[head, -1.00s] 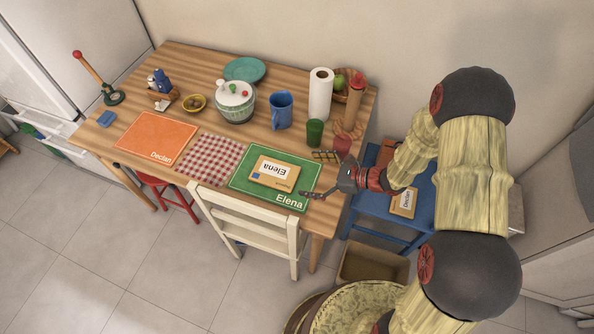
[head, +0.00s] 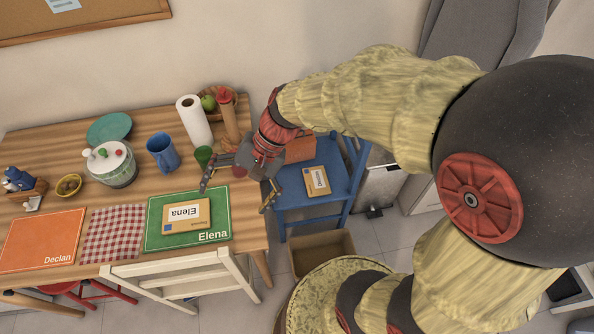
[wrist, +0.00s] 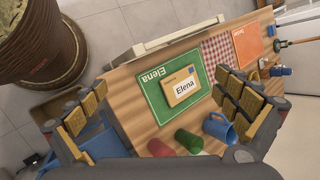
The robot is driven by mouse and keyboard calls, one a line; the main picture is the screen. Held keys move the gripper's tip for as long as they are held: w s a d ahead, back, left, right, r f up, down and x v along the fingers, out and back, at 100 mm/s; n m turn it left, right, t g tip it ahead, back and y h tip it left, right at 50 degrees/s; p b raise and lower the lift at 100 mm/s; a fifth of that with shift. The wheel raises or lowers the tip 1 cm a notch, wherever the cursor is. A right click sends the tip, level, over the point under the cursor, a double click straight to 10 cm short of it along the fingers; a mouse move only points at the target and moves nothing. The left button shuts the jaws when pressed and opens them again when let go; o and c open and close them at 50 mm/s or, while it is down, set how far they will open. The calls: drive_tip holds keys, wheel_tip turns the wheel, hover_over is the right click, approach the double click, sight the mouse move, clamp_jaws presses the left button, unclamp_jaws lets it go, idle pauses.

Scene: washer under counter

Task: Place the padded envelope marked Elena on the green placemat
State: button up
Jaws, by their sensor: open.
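The padded envelope marked Elena (head: 187,215) is tan with a white name label and a small blue mark. It lies flat on the green placemat (head: 222,222), which is also lettered Elena. In the wrist view the envelope (wrist: 180,86) lies between my spread fingers, well away from them, on the placemat (wrist: 150,92). My gripper (head: 237,194) is open and empty, above the table's right edge, to the right of the envelope and apart from it.
An orange placemat (head: 40,240), a checkered cloth (head: 112,234), a blue mug (head: 162,152), a green cup (head: 204,156) and a paper towel roll (head: 194,122) are on the table. A white chair (head: 180,275) stands in front. A blue chair (head: 335,187) at right holds another envelope (head: 317,181).

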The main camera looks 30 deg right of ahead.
drive_tip(key=s+d+r+n+t+h, duration=0.5)
drive_tip(key=s+d+r+n+h, duration=0.2)
drive_tip(key=d+r, duration=0.4)
drive_tip(key=shift+s+d+r, duration=0.25)
drive_tip(key=shift+s+d, duration=0.3)
drive_tip(key=shift+d, duration=0.1)
